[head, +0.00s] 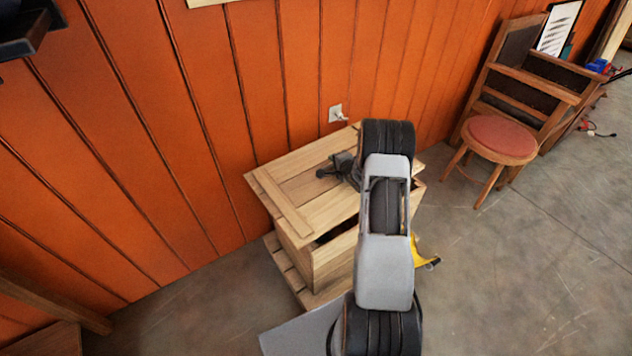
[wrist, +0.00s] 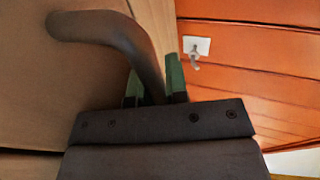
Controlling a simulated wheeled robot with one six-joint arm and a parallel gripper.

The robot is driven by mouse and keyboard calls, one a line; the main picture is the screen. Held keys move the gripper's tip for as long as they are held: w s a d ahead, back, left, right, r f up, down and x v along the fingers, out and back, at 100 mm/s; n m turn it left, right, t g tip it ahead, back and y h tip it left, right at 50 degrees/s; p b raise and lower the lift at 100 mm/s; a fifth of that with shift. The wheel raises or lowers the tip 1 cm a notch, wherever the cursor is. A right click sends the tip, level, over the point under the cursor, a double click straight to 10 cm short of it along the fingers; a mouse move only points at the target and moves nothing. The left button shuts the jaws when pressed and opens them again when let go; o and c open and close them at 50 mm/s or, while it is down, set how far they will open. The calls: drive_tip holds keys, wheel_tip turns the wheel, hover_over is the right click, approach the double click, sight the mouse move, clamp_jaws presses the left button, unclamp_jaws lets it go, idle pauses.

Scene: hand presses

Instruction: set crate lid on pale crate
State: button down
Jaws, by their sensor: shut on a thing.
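The wooden crate lid (head: 287,207) has a dark curved handle (wrist: 110,32) and lies over the top of the pale crate (head: 335,262). In the head view a dark gap shows between the lid's front edge and the crate's front wall, so the lid looks raised or off-line there. I cannot tell whether its back edge touches the crate. My gripper (head: 346,170) is at the lid's handle, partly hidden by my arm. In the wrist view the green fingertips of my gripper (wrist: 156,82) are shut on the handle.
The crate stands on a slatted wooden base (head: 284,266) close to the orange wall (head: 130,150). A chair with a red seat (head: 502,136) stands at the right. A yellow object (head: 424,253) is beside the crate.

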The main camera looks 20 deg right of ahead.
drive_tip(key=shift+h, duration=0.3)
drive_tip(key=d, duration=0.2)
drive_tip(key=d+b, duration=0.1)
drive_tip(key=d, duration=0.1)
drive_tip(key=d+r, duration=0.1)
drive_tip(key=d, duration=0.1)
drive_tip(key=shift+w+d+b, duration=0.15)
drive_tip(key=shift+d+b, duration=0.1)
drive_tip(key=shift+b, duration=0.1)
wheel_tip(320, 180, down, 11)
drive_tip(key=b, duration=0.9)
drive_tip(key=shift+f, duration=0.45)
